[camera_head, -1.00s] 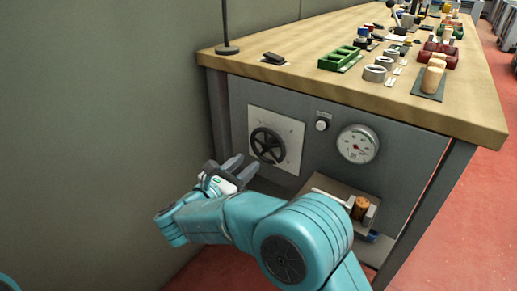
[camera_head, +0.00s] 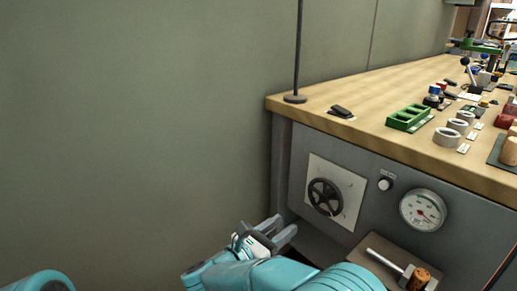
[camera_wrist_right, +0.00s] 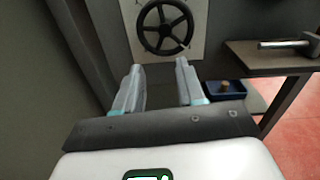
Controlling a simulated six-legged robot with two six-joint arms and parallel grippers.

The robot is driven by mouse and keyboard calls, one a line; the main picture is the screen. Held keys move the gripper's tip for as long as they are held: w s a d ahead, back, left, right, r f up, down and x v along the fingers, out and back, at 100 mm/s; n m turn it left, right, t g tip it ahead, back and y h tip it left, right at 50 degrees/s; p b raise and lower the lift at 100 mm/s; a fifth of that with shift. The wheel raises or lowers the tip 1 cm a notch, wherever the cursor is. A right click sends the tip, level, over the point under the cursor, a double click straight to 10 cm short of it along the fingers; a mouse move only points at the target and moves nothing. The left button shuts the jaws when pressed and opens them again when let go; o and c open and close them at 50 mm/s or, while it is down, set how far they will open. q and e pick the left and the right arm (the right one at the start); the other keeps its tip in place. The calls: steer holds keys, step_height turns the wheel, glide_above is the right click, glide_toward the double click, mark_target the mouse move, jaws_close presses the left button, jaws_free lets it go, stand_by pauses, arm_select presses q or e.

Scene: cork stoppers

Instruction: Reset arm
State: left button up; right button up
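My right gripper (camera_head: 279,229) is in the lower middle of the head view, in front of the workbench and below left of the black handwheel (camera_head: 325,197). In the right wrist view the gripper (camera_wrist_right: 157,80) has its two fingers spread apart with nothing between them. The handwheel (camera_wrist_right: 165,27) shows beyond the fingertips, apart from them. A teal part of my own body shows at the lower left corner of the head view, but no left gripper is seen.
The workbench top (camera_head: 375,92) holds a green tray (camera_head: 408,118), grey rings and corks. Its front carries a gauge (camera_head: 422,210) and a knob (camera_head: 385,184). A low shelf (camera_head: 372,250) bears a hammer-like tool and a cork. A blue tray (camera_wrist_right: 226,92) stands below. The left wall is bare.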

steer(key=w+d+f+n+t+y, duration=0.1)
steer(key=w+d+f+n+y, duration=0.2)
steer(key=f+n, duration=0.45)
steer(key=w+d+f+n+t+y, duration=0.1)
steer(key=d+f+n+y, duration=0.25)
steer(key=f+n, duration=0.45)
steer(key=s+f+n+g+y, duration=0.3)
steer(key=s+f+n+y, duration=0.3)
steer(key=f+n, duration=0.55)
steer(key=s+f+n+g+y, duration=0.2)
steer(key=s+f+n+g, duration=0.25)
steer(key=s+n, duration=0.55)
steer(key=s+f+n+g+y, duration=0.35)
steer(key=s+n+g, duration=0.2)
steer(key=s, duration=0.75)
arm_select(q)
steer(key=s+d+r+p, duration=0.1)
steer(key=r+p, duration=1.7)
steer(key=s+r+g+p, duration=0.1)
steer(key=s+r+p, duration=0.1)
steer(key=r+p, duration=1.6)
steer(key=shift+s+d+m+p, duration=0.25)
steer(key=shift+d+m+p, duration=0.05)
steer(key=shift+d+p, duration=0.1)
arm_select(e)
steer(key=s+a+r, duration=0.1)
steer(key=r, duration=1.6)
steer(key=s+r, duration=0.2)
steer(key=r, duration=1.6)
steer(key=shift+a, duration=0.4)
